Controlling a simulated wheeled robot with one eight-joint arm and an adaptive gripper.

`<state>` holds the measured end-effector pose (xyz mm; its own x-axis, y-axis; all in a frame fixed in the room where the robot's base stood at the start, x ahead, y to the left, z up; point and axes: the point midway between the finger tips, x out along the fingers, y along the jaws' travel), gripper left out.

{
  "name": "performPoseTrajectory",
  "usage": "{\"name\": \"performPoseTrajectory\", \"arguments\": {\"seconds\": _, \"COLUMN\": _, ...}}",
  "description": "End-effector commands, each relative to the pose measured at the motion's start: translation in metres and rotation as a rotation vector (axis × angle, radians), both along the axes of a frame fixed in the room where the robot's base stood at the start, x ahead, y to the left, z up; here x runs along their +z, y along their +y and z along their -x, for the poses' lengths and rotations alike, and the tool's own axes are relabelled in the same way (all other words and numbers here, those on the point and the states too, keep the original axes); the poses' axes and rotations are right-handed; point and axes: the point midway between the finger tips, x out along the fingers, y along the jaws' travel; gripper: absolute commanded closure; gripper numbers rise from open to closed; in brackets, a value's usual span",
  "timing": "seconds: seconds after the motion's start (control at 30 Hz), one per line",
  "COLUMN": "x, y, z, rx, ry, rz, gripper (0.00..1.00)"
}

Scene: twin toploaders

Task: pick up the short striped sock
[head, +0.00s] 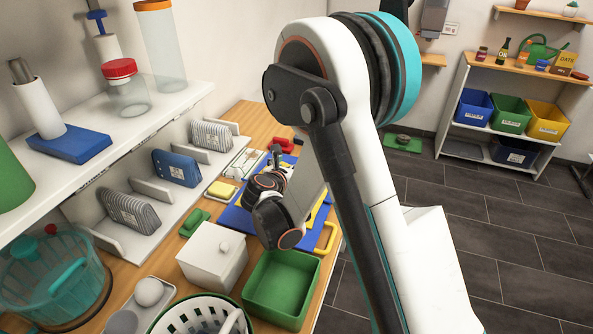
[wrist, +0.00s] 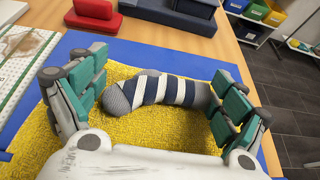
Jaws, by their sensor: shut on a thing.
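The short striped sock (wrist: 160,91), with navy and white bands and grey ends, lies across the yellow cloth (wrist: 75,145) in the wrist view. My gripper (wrist: 163,72) has its teal-padded fingers at the two ends of the sock, shut on it lengthwise. The sock looks to be still at the cloth's surface; I cannot tell if it is clear of it. In the head view my arm and wrist hide the sock and most of the cloth.
The cloth lies on a blue mat (wrist: 215,53) on the wooden counter. A red object (wrist: 94,14) and a dark blue block (wrist: 180,14) stand beyond. In the head view, a white lidded box (head: 211,257) and a green bin (head: 281,290) stand nearby. A shelf (head: 150,115) overhangs the left side.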

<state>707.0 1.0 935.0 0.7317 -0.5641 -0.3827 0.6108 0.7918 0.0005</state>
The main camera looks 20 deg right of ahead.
Motion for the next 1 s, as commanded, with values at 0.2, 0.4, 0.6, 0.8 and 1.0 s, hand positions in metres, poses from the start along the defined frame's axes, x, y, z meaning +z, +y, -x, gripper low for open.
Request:
{"name": "performPoseTrajectory", "arguments": {"seconds": 0.2, "x": 0.017, "y": 0.0, "z": 0.0, "rx": 0.0, "ry": 0.0, "rz": 0.0, "gripper": 0.21}}
{"name": "performPoseTrajectory", "arguments": {"seconds": 0.4, "x": 0.058, "y": 0.0, "z": 0.0, "rx": 0.0, "ry": 0.0, "rz": 0.0, "gripper": 0.21}}
{"name": "performPoseTrajectory", "arguments": {"seconds": 0.6, "x": 0.114, "y": 0.0, "z": 0.001, "rx": 0.0, "ry": 0.0, "rz": 0.0, "gripper": 0.21}}
{"name": "performPoseTrajectory", "arguments": {"seconds": 0.8, "x": 0.161, "y": 0.0, "z": 0.0, "rx": 0.0, "ry": 0.0, "rz": 0.0, "gripper": 0.21}}
{"name": "performPoseTrajectory", "arguments": {"seconds": 1.0, "x": 0.189, "y": 0.0, "z": 0.0, "rx": 0.0, "ry": 0.0, "rz": 0.0, "gripper": 0.21}}
